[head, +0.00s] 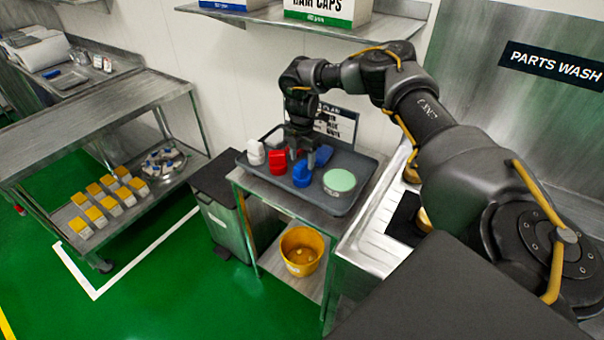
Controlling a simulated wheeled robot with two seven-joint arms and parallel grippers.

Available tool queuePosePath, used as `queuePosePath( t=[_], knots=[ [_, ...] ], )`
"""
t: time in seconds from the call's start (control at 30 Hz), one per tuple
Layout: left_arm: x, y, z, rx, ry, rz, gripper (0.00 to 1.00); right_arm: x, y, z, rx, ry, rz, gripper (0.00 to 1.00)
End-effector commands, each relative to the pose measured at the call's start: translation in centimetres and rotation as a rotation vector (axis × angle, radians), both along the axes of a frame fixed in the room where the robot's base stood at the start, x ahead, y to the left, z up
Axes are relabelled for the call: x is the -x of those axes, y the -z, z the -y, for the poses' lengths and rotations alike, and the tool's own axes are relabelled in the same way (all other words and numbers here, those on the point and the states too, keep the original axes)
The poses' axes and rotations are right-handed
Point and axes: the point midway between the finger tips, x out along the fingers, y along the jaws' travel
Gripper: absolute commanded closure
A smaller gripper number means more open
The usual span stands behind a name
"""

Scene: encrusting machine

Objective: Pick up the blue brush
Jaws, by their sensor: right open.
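Blue brush-like items sit on the dark grey tray (345,206) on the small steel table. One blue piece, the likely blue brush (302,175), stands at the tray's front, and another blue part (323,155) shows just behind and right of it. I cannot tell whether they are one thing. My right gripper (303,160) points down over the tray, open, right at the blue pieces. Its fingertips are small and partly hidden, so contact is unclear. My left gripper is out of view.
Beside the blue piece are a red item (277,162), a white item (256,153) and a pale green round pad (339,181). A sign stands behind the tray. A yellow bucket (302,251) is on the lower shelf. A sink is right, a grey bin (222,228) left.

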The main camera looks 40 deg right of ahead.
Motion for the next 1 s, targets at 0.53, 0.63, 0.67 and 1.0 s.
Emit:
queuePosePath(
  t=[0.53,0.63,0.67,1.0],
  knots=[
    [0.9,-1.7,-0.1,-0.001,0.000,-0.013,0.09,0.2,3.6,-0.1,-0.001,0.001,0.000,0.47],
    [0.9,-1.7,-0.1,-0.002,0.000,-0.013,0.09,0.1,3.6,-0.1,-0.001,0.001,0.000,0.60],
    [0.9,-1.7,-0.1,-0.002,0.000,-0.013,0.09,0.1,3.6,-0.1,-0.001,0.001,0.000,0.64],
    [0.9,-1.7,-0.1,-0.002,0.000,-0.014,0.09,0.1,3.5,0.0,0.000,0.001,0.000,0.98]
  ],
)
